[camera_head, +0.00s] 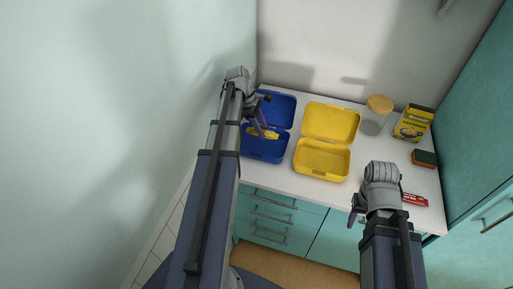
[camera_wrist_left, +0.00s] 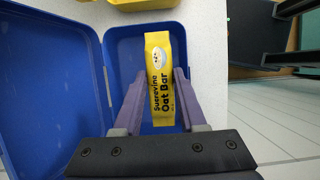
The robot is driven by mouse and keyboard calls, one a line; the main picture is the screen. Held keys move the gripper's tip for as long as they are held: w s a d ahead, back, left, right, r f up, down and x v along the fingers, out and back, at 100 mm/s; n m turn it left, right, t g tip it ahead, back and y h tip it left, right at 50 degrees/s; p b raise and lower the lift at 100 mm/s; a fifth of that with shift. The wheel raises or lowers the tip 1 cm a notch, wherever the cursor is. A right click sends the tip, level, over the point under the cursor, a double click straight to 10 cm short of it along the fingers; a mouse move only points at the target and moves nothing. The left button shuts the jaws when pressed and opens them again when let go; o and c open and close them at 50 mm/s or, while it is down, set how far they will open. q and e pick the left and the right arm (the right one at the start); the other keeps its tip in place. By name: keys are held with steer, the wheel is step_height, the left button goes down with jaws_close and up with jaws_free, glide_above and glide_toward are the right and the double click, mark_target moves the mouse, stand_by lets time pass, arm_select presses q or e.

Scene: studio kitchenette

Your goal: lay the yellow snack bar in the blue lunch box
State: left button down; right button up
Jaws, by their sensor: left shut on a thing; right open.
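The yellow snack bar (camera_wrist_left: 158,85), labelled "Oat Bar", is between the fingers of my left gripper (camera_wrist_left: 160,112) in the left wrist view. My left gripper is shut on it, over the blue lunch box (camera_wrist_left: 122,45). In the head view the bar (camera_head: 271,134) shows beside the left gripper (camera_head: 260,129), within the outline of the open blue lunch box (camera_head: 262,153). I cannot tell whether the bar touches the box floor. My right gripper (camera_head: 355,213) is open and empty in front of the counter edge.
An open yellow lunch box (camera_head: 321,160) stands right of the blue one. Further right are a jar with a wooden lid (camera_head: 379,105), a yellow carton (camera_head: 412,124), a sponge (camera_head: 424,158) and a red-wrapped bar (camera_head: 414,199). A wall is close on the left.

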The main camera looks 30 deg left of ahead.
arm_select(q)
steer(key=b, duration=0.6)
glide_above(265, 153)
steer(key=a, duration=0.2)
steer(key=shift+d+f, duration=0.15)
steer(key=shift+f, duration=1.45)
steer(key=shift+d+f, duration=0.1)
steer(key=shift+f, duration=1.45)
step_height(265, 153, down, 4)
steer(key=b, duration=0.3)
steer(key=shift+r+b, duration=0.15)
steer(key=shift+b, duration=0.25)
steer(key=shift+c, duration=2.4)
jaws_free()
